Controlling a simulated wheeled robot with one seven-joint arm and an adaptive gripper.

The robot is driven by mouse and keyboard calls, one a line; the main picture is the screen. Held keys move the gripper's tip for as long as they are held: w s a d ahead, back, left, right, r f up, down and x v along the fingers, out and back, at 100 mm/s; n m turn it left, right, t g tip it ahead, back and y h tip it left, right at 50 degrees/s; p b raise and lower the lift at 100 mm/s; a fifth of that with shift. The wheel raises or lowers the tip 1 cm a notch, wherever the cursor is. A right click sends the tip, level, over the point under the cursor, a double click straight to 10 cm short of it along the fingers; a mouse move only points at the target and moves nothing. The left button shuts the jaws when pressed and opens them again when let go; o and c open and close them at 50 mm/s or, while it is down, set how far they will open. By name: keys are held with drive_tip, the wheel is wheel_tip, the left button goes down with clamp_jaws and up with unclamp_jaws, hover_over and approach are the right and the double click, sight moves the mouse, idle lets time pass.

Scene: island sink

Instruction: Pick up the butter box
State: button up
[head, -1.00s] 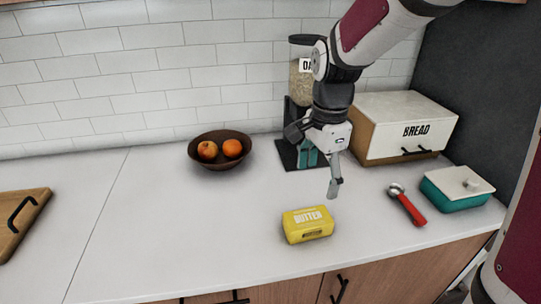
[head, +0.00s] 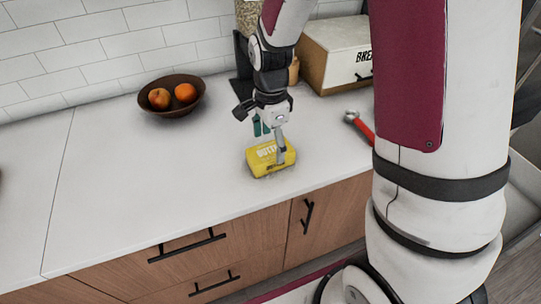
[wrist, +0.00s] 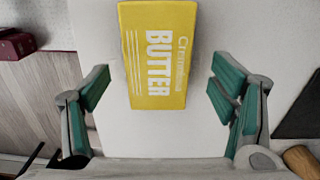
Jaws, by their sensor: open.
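The yellow butter box (head: 262,158) lies on the white counter near its front edge, label up. My gripper (head: 279,150) is above it in the head view, and a finger hides part of the box's right side. In the wrist view the butter box (wrist: 157,55) shows at the top centre with "BUTTER" readable. My open gripper (wrist: 163,95) has its teal-padded fingers apart, one to each side of the box's line, with gaps between the pads and the box. Nothing is held.
A brown bowl (head: 172,112) with oranges stands at the back left. A bread box (head: 335,50) stands behind to the right, with a red-handled utensil (head: 360,125) before it. The counter left of the butter box is clear. Drawers with black handles (head: 188,246) lie below the counter edge.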

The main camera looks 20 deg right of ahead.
sight(270, 150)
wheel_tip(270, 150, down, 3)
drive_tip(key=shift+s+a+f, duration=0.1)
drive_tip(key=shift+s+f, duration=0.05)
drive_tip(key=shift+f, duration=0.05)
drive_tip(key=c, duration=1.4)
drive_tip(key=shift+c, duration=0.2)
drive_tip(key=shift+r, duration=0.2)
